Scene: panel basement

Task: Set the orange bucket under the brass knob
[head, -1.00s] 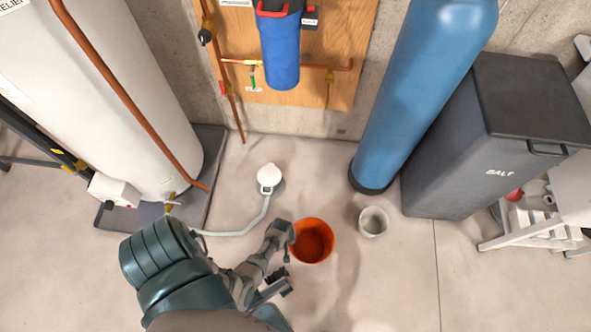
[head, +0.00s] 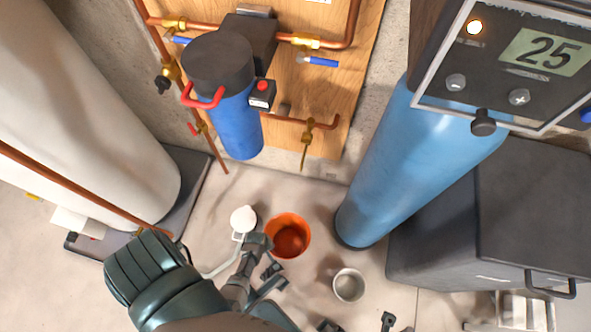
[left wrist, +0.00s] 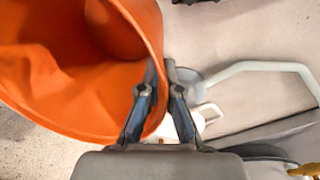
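The orange bucket (head: 288,235) is upright, near the wall, left of the blue tank's foot. My left gripper (head: 262,243) is at its left rim. In the left wrist view, its fingers (left wrist: 163,75) are shut on the wall of the bucket (left wrist: 75,90), one inside and one outside. Whether the bucket touches the floor is unclear. A brass fitting (head: 307,145) hangs from a copper pipe on the wooden board, beyond the bucket and slightly right. My right gripper (head: 358,323) shows only two separated dark tips at the bottom edge; it looks open.
A white floor fitting (head: 243,219) with a pale hose stands just left of the bucket. A small grey pot (head: 349,285) stands to its right. The blue tank (head: 420,160) and dark salt bin (head: 470,215) block the right; the white heater (head: 80,110) blocks the left.

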